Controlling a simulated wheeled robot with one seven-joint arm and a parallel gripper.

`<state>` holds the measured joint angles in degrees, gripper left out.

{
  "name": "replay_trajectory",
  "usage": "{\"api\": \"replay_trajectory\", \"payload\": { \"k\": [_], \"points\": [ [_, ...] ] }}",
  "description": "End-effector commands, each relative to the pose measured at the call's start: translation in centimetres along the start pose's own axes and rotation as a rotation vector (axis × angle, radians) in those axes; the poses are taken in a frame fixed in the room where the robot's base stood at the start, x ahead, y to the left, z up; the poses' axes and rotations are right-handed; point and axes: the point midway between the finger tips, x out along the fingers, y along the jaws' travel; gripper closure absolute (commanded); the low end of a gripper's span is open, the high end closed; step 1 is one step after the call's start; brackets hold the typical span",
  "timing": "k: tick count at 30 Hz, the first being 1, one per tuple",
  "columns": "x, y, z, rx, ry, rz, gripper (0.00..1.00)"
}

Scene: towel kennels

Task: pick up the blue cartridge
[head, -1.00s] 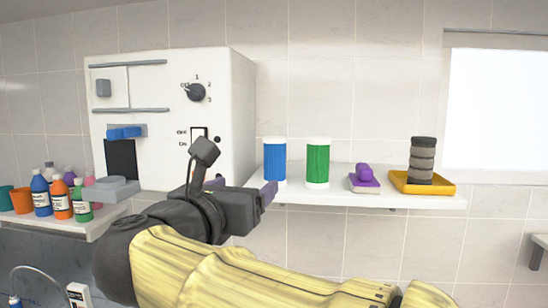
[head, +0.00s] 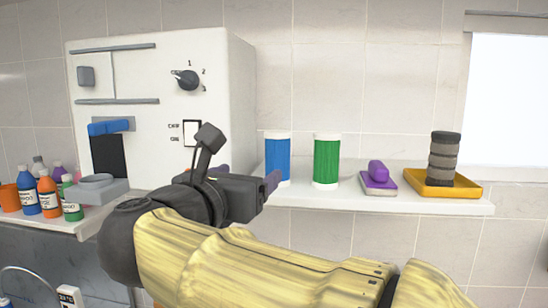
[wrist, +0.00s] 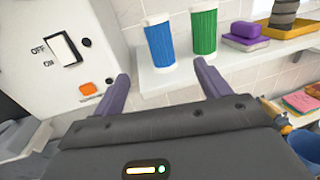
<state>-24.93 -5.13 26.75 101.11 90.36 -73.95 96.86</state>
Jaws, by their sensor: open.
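The blue cartridge (head: 278,158) is an upright blue cylinder with white ends on the white wall shelf (head: 400,203). It stands left of a green cartridge (head: 327,161), with a gap between them. In the wrist view the blue cartridge (wrist: 158,42) is ahead of my gripper (wrist: 164,80), between the lines of the two purple fingers and beyond their tips. My gripper (head: 250,180) is open and empty, and it does not touch the cartridge. In the head view my gripper is left of the cartridge and in front of it; its far finger is largely hidden.
The white cabinet (head: 212,75) with a knob and switch stands close left of the shelf. A purple brush-like object (head: 378,178) and an orange tray (head: 470,188) with a stack of dark discs (head: 444,158) sit farther right. Several bottles (head: 47,193) stand at lower left.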

Motion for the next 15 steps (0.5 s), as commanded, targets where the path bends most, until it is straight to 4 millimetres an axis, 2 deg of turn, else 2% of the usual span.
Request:
{"api": "replay_trajectory", "payload": {
  "k": [15],
  "points": [
    [8.7,0.1,0.4,-0.004,0.004,0.001,0.25]
  ]
}}
